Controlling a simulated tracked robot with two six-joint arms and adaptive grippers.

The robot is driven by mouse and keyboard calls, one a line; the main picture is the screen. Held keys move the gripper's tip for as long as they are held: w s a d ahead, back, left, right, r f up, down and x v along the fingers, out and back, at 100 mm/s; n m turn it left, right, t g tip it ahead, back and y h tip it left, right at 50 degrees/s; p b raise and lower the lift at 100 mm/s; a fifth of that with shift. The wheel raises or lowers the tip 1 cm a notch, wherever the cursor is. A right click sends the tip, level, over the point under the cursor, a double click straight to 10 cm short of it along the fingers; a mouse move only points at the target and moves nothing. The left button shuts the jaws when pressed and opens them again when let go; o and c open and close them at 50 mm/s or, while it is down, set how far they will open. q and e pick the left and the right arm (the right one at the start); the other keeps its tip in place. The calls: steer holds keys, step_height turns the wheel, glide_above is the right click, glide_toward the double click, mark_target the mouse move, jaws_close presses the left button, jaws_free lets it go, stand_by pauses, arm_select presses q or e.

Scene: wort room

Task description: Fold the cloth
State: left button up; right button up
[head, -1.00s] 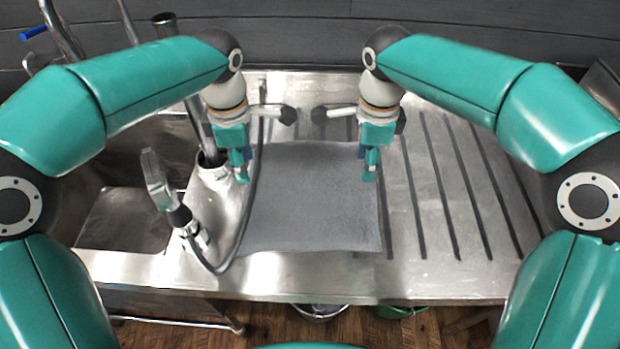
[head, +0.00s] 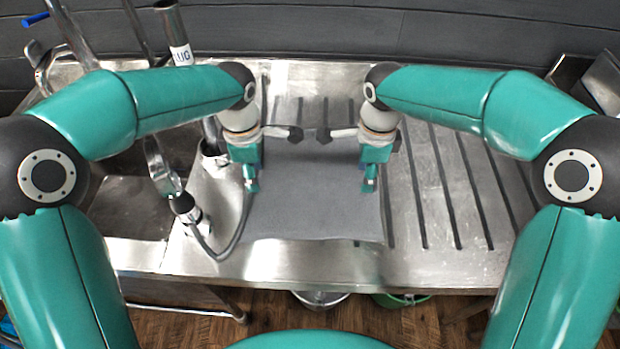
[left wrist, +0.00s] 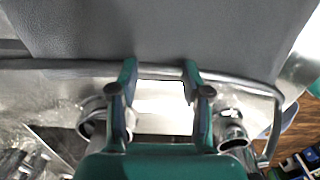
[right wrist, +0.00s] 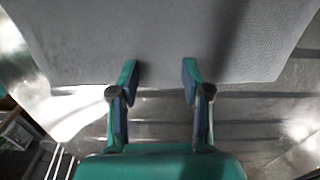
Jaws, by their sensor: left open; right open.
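The grey cloth (head: 315,205) lies flat and spread out on the steel drainboard, in the middle of the head view. My left gripper (head: 251,185) is at the cloth's left edge. In the left wrist view the left gripper (left wrist: 160,75) is open and empty, with the cloth (left wrist: 170,30) beyond its fingertips and a hose across the gap. My right gripper (head: 370,184) is over the cloth's right edge. In the right wrist view it (right wrist: 160,72) is open and empty, its fingertips at the edge of the cloth (right wrist: 160,35). The cloth's far edge is partly hidden by my grippers.
A sink (head: 125,210) lies left of the cloth. A spray tap (head: 183,205) with a curved hose stands between them, close to the left gripper. The ribbed steel drainboard (head: 440,250) is free on the right. A bucket (head: 320,298) shows below the front edge.

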arm_select(q)
steer(key=shift+f, duration=0.25)
arm_select(e)
steer(key=shift+f, duration=0.25)
arm_select(q)
steer(key=shift+r, duration=0.1)
steer(key=shift+c, duration=0.5)
arm_select(e)
steer(key=shift+r, duration=0.1)
steer(key=shift+c, duration=0.5)
arm_select(q)
jaws_close()
arm_select(e)
steer(key=shift+s, duration=0.1)
jaws_close()
arm_select(q)
steer(key=shift+s, duration=0.1)
